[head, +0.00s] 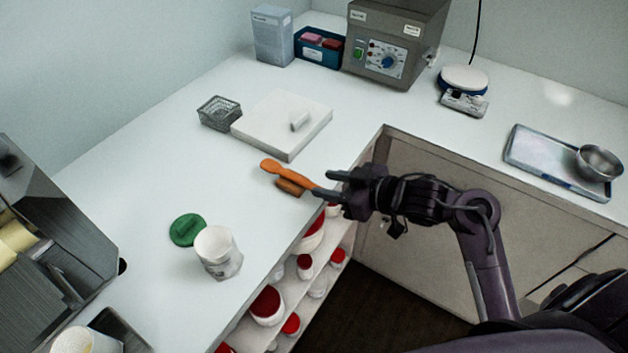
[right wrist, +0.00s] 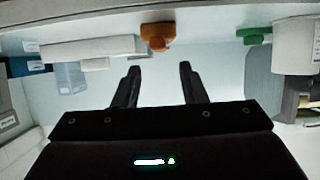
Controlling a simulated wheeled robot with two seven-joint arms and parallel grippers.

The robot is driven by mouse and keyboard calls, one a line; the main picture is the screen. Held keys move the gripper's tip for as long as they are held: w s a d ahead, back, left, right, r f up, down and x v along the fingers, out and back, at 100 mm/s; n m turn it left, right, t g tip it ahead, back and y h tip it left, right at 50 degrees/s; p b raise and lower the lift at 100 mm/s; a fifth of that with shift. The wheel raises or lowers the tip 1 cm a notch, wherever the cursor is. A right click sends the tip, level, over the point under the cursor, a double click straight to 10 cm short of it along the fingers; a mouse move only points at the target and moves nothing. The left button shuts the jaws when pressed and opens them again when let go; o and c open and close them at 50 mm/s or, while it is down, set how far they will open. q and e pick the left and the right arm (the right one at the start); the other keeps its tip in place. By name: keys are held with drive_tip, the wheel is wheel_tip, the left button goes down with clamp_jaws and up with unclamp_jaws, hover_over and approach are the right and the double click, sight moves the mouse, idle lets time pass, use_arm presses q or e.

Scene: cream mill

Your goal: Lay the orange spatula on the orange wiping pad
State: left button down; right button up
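The orange spatula (head: 274,166) lies near the counter's inner corner, its near end reaching toward my right gripper. The darker orange wiping pad (head: 290,187) is under it and mostly covered. In the right wrist view the spatula (right wrist: 159,44) shows end-on, against the wider pad (right wrist: 157,29), beyond the fingertips. My right gripper (head: 323,184) is just right of them; its fingers (right wrist: 158,67) are apart with nothing between them. My left gripper is not in view.
A white board (head: 281,128) and a wire basket (head: 218,113) are behind the spatula. A green lid (head: 187,229) and a white tub (head: 216,251) stand at front left. Shelves with red-lidded jars (head: 266,303) are below the counter edge. A metal tray (head: 533,160) is at right.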

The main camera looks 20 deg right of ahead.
drive_tip(key=v, duration=0.6)
drive_tip(key=shift+s+d, duration=0.2)
drive_tip(key=shift+r, duration=0.1)
drive_tip(key=w+d+f+m+h, duration=0.1)
drive_tip(key=w+f+m, duration=0.15)
drive_tip(key=f, duration=0.85)
drive_tip(key=w+d+f+m+h, duration=0.1)
drive_tip(key=d+f+m, duration=0.15)
drive_tip(key=f, duration=0.85)
drive_tip(key=s+a+f+m+g+h, duration=0.1)
drive_tip(key=s+f, duration=0.2)
drive_tip(key=f, duration=0.5)
drive_tip(key=s+a+f+m+g+h, duration=0.1)
drive_tip(key=s+f+g, duration=0.15)
drive_tip(key=f, duration=0.55)
drive_tip(key=s+f+g+h, duration=0.1)
drive_tip(key=s+f+g, duration=0.1)
drive_tip(key=s+f, duration=0.4)
drive_tip(key=s+f+n+g+h, duration=0.1)
drive_tip(key=s+f, duration=0.6)
drive_tip(key=s, duration=0.7)
drive_tip(key=s+f+n+g+h, duration=0.1)
drive_tip(key=s+f+g+h, duration=0.1)
drive_tip(key=s+f, duration=0.5)
drive_tip(key=s+g, duration=0.1)
drive_tip(key=s, duration=0.2)
drive_tip(key=shift+a+f, duration=0.25)
drive_tip(key=shift+a, duration=0.05)
drive_tip(key=shift+w, duration=0.1)
